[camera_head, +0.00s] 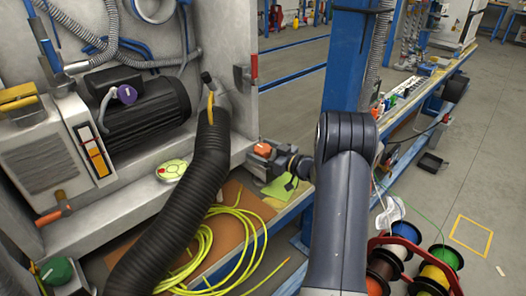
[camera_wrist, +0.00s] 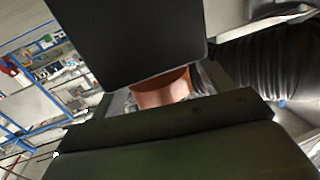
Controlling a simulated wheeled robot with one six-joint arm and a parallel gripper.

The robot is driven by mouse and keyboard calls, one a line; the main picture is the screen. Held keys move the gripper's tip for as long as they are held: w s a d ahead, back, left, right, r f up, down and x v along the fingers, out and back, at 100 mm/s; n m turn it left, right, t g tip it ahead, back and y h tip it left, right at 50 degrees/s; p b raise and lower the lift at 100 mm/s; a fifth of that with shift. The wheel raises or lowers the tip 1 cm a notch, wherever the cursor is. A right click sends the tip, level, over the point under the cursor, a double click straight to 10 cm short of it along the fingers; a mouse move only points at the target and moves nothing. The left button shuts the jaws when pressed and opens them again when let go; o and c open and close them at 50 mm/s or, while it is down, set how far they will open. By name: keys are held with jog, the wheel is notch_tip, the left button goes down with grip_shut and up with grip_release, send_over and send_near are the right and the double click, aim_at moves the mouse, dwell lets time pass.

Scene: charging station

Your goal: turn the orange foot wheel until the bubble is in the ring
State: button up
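The orange foot wheel (camera_head: 262,149) is small and round, low at the front right corner of the grey cabinet. My gripper (camera_head: 264,160) reaches it from the right. In the wrist view the orange wheel (camera_wrist: 163,88) shows between the two dark fingers of my gripper (camera_wrist: 160,95). They hide much of it, and I cannot tell whether both press on it. A round yellow-green disc (camera_head: 172,169), which looks like the bubble level, lies on the cabinet ledge left of the black hose. Its bubble and ring are too small to read.
A thick black corrugated hose (camera_head: 180,205) hangs left of my gripper. A yellow cable (camera_head: 228,225) lies coiled below on a brown board (camera_head: 240,197). A blue post (camera_head: 346,60) stands behind my arm. Cable spools (camera_head: 405,262) sit at the lower right.

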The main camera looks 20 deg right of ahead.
jog(key=c, duration=0.9)
jog(key=shift+m+h, duration=0.3)
jog(key=shift+h, duration=0.1)
jog(key=m+t+h+b, duration=0.1)
jog(key=h, duration=0.1)
jog(key=m+t+h+b, duration=0.1)
jog(key=m+h+b, duration=0.1)
jog(key=shift+a+f+h, duration=0.1)
jog(key=shift+f+h, duration=0.1)
jog(key=shift+h, duration=0.1)
jog(key=m+h+b, duration=0.2)
jog(key=h+b, duration=0.1)
jog(key=h, duration=0.1)
jog(key=m+h+b, duration=0.3)
jog(key=shift+t+h, duration=0.4)
jog(key=m+h, duration=0.1)
jog(key=m+g+h, duration=0.1)
jog(key=h, duration=0.1)
jog(key=shift+r+m+h+b, duration=0.2)
jog(key=shift+m+h+b, duration=0.1)
jog(key=shift+b, duration=0.05)
jog(key=shift+m+g+h+p, duration=0.9)
jog(key=shift+m+h, duration=0.2)
jog(key=shift+h, duration=0.4)
jog(key=shift+m+g+h+p, duration=0.3)
jog(key=shift+m+h, duration=0.1)
jog(key=shift+h, duration=0.1)
